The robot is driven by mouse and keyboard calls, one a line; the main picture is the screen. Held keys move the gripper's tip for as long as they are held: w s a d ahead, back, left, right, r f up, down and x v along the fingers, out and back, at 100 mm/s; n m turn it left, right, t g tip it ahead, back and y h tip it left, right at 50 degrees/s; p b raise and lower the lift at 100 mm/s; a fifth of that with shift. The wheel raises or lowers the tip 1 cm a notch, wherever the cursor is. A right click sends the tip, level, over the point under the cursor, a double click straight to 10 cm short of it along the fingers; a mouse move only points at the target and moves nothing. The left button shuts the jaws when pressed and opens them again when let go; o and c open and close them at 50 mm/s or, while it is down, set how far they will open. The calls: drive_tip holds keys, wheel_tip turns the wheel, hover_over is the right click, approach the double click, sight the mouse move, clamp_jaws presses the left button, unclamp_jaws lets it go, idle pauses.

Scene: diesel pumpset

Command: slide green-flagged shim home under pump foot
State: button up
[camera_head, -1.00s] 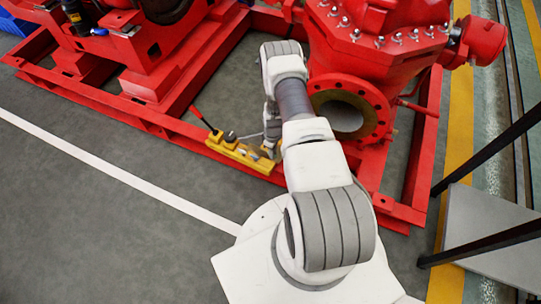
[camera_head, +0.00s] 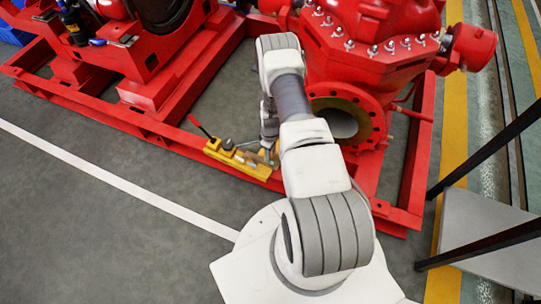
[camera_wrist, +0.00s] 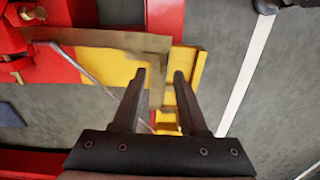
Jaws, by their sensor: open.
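My gripper (camera_wrist: 158,80) is open in the wrist view, its two dark fingers apart with nothing clearly held between them. Beyond the fingertips is a yellow tray (camera_wrist: 188,78) with a flat grey-brown piece (camera_wrist: 130,41) along it; I cannot tell whether this is a shim. A thin grey rod (camera_wrist: 80,66) slants across the yellow surface. In the head view the yellow tray (camera_head: 222,155) lies along the red base frame, and my wrist above it hides the gripper's fingers. The red pump (camera_head: 365,45) stands behind my arm. No green flag can be made out, and the pump foot is not clear.
The red base frame (camera_head: 130,124) runs along the near side of the machine. A red-handled lever (camera_head: 200,127) rises by the tray. A grey platform (camera_head: 490,235) with dark rails stands at right. Grey floor (camera_head: 90,230) at left is clear, crossed by a white line.

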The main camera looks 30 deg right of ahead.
wheel_tip(320, 180, up, 13)
drive_tip(key=p, duration=0.3)
drive_tip(key=shift+f+p, duration=0.15)
drive_tip(key=shift+p, duration=0.25)
drive_tip(key=w+a+r+m+t, duration=0.1)
drive_tip(key=a+r, duration=0.1)
drive_tip(key=r, duration=0.9)
drive_tip(key=w+a+r+m+t, duration=0.1)
drive_tip(key=a+r, duration=0.1)
drive_tip(key=r, duration=1)
drive_tip(key=w+a+r+m, duration=0.1)
drive_tip(key=w+a+r, duration=0.1)
drive_tip(key=r, duration=0.9)
drive_tip(key=s+a+r+m+t, duration=0.1)
drive_tip(key=s+a+r, duration=0.2)
drive_tip(key=s+r, duration=0.3)
drive_tip(key=s+a+r+t, duration=0.1)
drive_tip(key=s+a+r, duration=0.25)
drive_tip(key=r, duration=0.55)
drive_tip(key=s+a+r+m+t, duration=0.1)
drive_tip(key=s+a+r, duration=0.15)
drive_tip(key=s, duration=0.55)
drive_tip(key=s+a+r+m+t, duration=0.1)
drive_tip(key=s+r+m, duration=0.15)
drive_tip(key=s, duration=0.45)
wheel_tip(320, 180, up, 23)
drive_tip(key=p, duration=2.2)
drive_tip(key=shift+s+f+n, duration=0.15)
drive_tip(key=shift+n, duration=0.3)
